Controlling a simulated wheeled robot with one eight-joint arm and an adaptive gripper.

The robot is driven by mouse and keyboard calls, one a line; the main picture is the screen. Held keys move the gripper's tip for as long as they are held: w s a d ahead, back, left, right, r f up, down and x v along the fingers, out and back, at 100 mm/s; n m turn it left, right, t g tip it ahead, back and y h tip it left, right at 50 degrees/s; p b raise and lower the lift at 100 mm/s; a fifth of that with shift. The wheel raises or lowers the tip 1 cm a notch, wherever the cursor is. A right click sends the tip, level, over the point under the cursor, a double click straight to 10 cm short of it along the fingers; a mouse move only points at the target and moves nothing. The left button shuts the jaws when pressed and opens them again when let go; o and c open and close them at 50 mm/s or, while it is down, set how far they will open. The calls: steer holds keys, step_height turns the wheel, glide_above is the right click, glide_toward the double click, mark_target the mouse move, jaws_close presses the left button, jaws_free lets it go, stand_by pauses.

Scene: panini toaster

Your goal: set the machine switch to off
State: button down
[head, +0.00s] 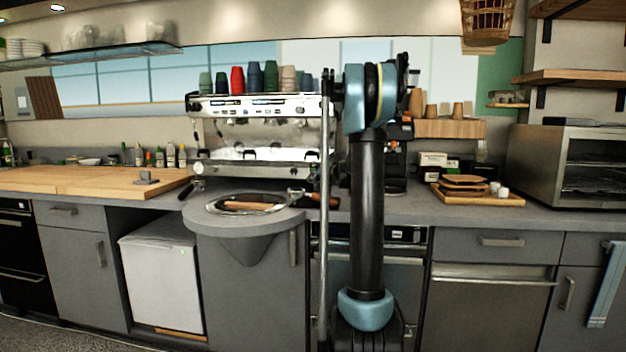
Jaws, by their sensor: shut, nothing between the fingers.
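A steel espresso machine (258,151) stands on the back counter, left of my arm. Small lit controls show along its upper front, but I cannot make out a switch or its setting. A steel box-shaped oven or toaster (536,168) with a glass front stands at the far right; no switch on it can be made out either. I cannot tell which of these is the task's machine. My arm stands upright in the middle of the view and covers part of the counter. My gripper cannot be picked out; it seems hidden behind the arm's upper joint.
Coloured cups (238,80) stand on the espresso machine. A round grey counter (285,222) juts out in front of it. A wooden tray (480,199) with small items sits right of my arm. A hanging basket (486,24) and shelves are above.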

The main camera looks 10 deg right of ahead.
steer(key=shift+w+d, duration=0.15)
steer(key=shift+w, duration=0.25)
stand_by(0.8)
steer(key=shift+s, duration=0.15)
stand_by(0.3)
steer(key=shift+s+a+f, duration=0.2)
steer(key=shift+s, duration=0.3)
steer(key=shift+r, duration=0.1)
steer(key=shift+s+a+r, duration=0.15)
steer(key=shift+s+a, duration=0.1)
steer(key=shift+s, duration=0.55)
steer(key=shift+s+a+r, duration=0.15)
steer(key=shift+s+a, duration=0.15)
steer(key=shift+s, duration=0.5)
steer(key=shift+s+a+r, duration=0.15)
steer(key=shift+s+a, duration=0.1)
steer(key=shift+s, duration=0.55)
